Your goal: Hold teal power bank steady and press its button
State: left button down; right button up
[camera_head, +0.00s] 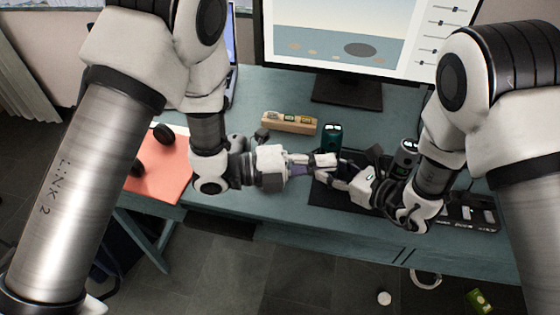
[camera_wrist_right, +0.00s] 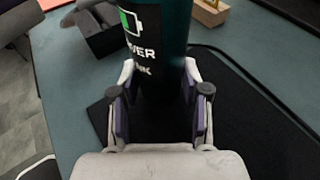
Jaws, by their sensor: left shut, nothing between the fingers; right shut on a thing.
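The teal power bank (camera_head: 332,138) stands upright at the front middle of the desk. In the right wrist view the power bank (camera_wrist_right: 172,30) shows a green battery mark and white lettering. My right gripper (camera_wrist_right: 160,100) has a finger on each side of its lower part and is shut on it. In the head view the right gripper (camera_head: 336,174) reaches in from the right. My left gripper (camera_head: 322,160) is shut and empty, close in front of the power bank at its left. I cannot tell whether it touches. The button is not discernible.
A wooden block with small items (camera_head: 289,124) lies behind and left. A monitor stand (camera_head: 347,92) is at the back. A grey cylinder (camera_head: 408,148) stands at the right near my arm. A black mat (camera_head: 322,196) lies below the grippers. A salmon sheet (camera_head: 160,178) lies at the left.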

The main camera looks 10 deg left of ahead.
pick_arm(q)
jog(key=v, duration=1)
pick_arm(e)
jog(key=shift+r, duration=0.1)
jog(key=o, duration=0.9)
jog(key=shift+o, duration=0.2)
